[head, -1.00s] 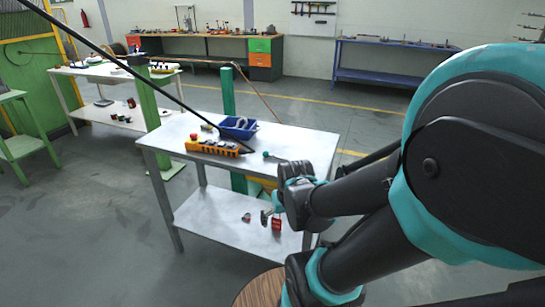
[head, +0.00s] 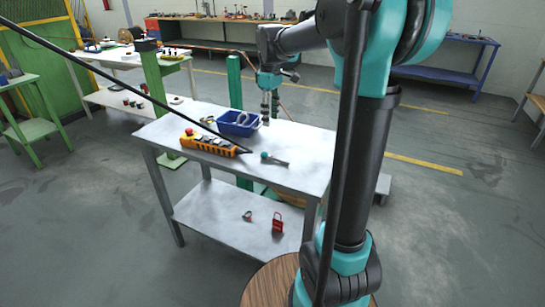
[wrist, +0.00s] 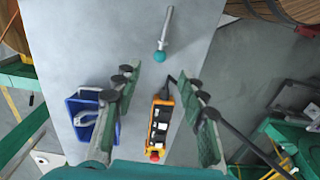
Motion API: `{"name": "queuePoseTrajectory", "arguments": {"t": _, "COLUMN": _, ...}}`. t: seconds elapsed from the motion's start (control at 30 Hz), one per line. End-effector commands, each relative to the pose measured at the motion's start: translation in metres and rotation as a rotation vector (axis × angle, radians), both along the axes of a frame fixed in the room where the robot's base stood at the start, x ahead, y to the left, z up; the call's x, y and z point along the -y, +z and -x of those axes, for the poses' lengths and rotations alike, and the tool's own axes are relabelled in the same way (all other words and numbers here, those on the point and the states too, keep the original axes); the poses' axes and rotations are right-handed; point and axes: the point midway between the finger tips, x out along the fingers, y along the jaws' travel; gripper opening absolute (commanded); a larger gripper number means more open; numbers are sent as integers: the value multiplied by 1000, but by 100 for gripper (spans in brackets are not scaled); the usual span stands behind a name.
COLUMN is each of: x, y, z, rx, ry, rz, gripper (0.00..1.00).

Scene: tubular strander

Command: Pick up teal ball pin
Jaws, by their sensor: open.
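The teal ball pin (head: 273,159) lies on the grey metal table (head: 302,143), right of the yellow pendant. It has a teal ball head and a thin grey shank. In the wrist view the pin (wrist: 165,35) lies beyond my fingertips, near the top, its ball toward me. My gripper (head: 270,104) is above the back of the table, near the blue bin, pointing down. In the wrist view my gripper (wrist: 160,82) is open and empty, its two fingers wide apart. Nothing hides the pin.
A yellow pendant control (head: 210,143) with a red button and a blue bin (head: 238,123) stand on the tabletop. A red padlock-like item (head: 277,222) is on the lower shelf. Green posts (head: 234,85) stand behind the table. A black cable crosses the head view diagonally.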

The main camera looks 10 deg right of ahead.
Motion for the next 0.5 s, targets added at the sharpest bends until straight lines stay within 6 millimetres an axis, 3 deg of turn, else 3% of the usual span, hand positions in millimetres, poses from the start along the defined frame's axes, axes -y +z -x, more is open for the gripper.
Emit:
{"name": "queuePoseTrajectory", "arguments": {"t": 0.3, "x": 0, "y": -65, "z": 0, "rx": 1, "ry": -3, "rz": 0, "gripper": 42}}
{"name": "queuePoseTrajectory", "arguments": {"t": 0.5, "x": 0, "y": -93, "z": 0, "rx": 1, "ry": -3, "rz": 0, "gripper": 42}}
